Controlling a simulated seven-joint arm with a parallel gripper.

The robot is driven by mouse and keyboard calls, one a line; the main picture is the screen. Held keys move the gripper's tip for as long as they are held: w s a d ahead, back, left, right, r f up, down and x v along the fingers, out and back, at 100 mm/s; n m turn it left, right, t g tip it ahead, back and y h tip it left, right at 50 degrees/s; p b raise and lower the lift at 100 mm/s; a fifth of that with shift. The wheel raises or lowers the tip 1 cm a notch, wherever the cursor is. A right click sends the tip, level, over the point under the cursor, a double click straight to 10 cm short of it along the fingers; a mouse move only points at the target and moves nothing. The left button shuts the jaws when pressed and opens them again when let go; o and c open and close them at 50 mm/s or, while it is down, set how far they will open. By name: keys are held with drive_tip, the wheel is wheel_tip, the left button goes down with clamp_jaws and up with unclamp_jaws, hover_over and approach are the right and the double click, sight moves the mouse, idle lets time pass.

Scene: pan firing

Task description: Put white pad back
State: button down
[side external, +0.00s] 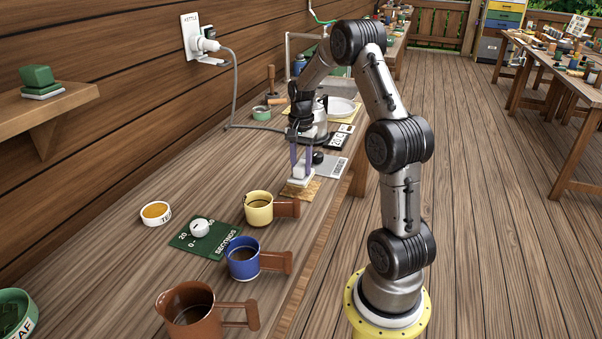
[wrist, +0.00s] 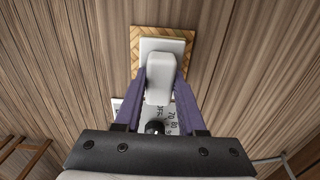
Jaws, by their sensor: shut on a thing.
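The white pad (wrist: 181,46) lies on a tan woven mat (wrist: 136,45) in the wrist view. It has a raised white block-like grip (wrist: 160,75) on top. My gripper (wrist: 161,85) has its two purple fingers closed on either side of that grip. In the side view my gripper (side external: 301,164) points down, with the white pad (side external: 297,180) under it and the woven mat (side external: 300,191) beneath. The pad looks at or very near the mat; I cannot tell whether it touches it.
A grey plate with a black knob (side external: 318,157) is just behind the mat. A yellow mug (side external: 258,209), blue mug (side external: 242,259) and brown jug (side external: 190,312) stand in front. A green dial board (side external: 205,235) and small tub (side external: 156,213) are to the left. Bare bench lies left of the mat.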

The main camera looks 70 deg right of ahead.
sight(301, 173)
drive_tip(key=shift+f, duration=1.35)
drive_tip(key=shift+f, duration=0.3)
drive_tip(key=c, duration=0.5)
unclamp_jaws()
